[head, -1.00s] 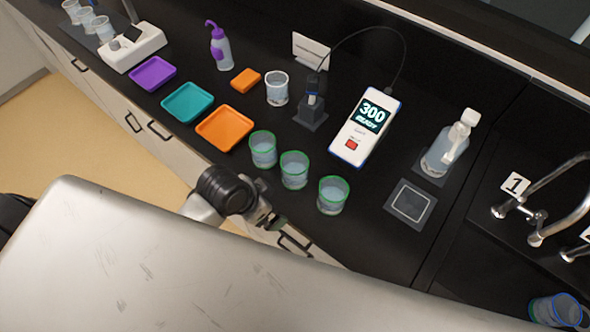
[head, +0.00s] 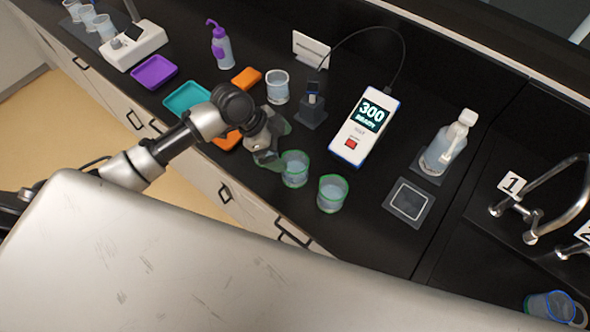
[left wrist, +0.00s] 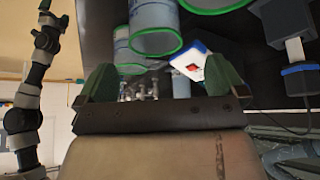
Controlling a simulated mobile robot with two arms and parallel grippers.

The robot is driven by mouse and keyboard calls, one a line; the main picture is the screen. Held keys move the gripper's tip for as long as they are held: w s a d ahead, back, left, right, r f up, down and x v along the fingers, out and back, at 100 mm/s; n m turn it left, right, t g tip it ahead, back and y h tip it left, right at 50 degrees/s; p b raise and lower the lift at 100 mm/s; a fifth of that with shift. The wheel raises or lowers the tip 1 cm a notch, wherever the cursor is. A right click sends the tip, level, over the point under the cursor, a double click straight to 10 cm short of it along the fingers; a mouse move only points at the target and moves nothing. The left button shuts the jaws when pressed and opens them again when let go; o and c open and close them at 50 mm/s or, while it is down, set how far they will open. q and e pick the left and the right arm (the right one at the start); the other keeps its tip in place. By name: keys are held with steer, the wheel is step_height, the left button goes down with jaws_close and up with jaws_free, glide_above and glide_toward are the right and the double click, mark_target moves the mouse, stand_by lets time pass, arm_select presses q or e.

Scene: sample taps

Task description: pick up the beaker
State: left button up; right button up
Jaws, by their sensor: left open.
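Two clear beakers with green rims and bluish liquid, a middle one (head: 294,170) and a right one (head: 333,195), stand upright on the black counter in the head view. The third, leftmost green-rimmed beaker is hidden behind my left gripper (head: 276,143), which is open just left of the middle beaker. In the left wrist view, green-rimmed beakers (left wrist: 153,28) appear upside down beyond the two open green fingers (left wrist: 162,82); nothing is held between them. My other arm shows small at the left of that view, its jaws too small to read.
A white meter (head: 364,128) reading 300, a probe stand (head: 312,108) and a white-rimmed beaker (head: 277,86) stand behind. Purple (head: 154,72), teal (head: 187,98) and partly hidden orange trays lie left. A square pad (head: 409,201), wash bottle (head: 447,145) and taps (head: 540,210) are right.

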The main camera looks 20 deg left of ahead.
mark_target(295, 162)
arm_select(q)
steer(key=p+x, duration=0.1)
steer(key=x, duration=0.1)
steer(key=p+x, duration=0.1)
steer(key=x, duration=0.1)
steer(key=p+x, duration=0.1)
steer(key=x, duration=0.1)
steer(key=shift+s+d+f, duration=0.1)
steer(key=shift+s+f, duration=0.2)
steer(key=shift+f, duration=0.15)
steer(key=shift+d+f, duration=0.2)
steer(key=shift+f, duration=0.2)
steer(key=shift+w, duration=0.1)
steer(key=c, duration=1.3)
steer(key=shift+r, duration=0.25)
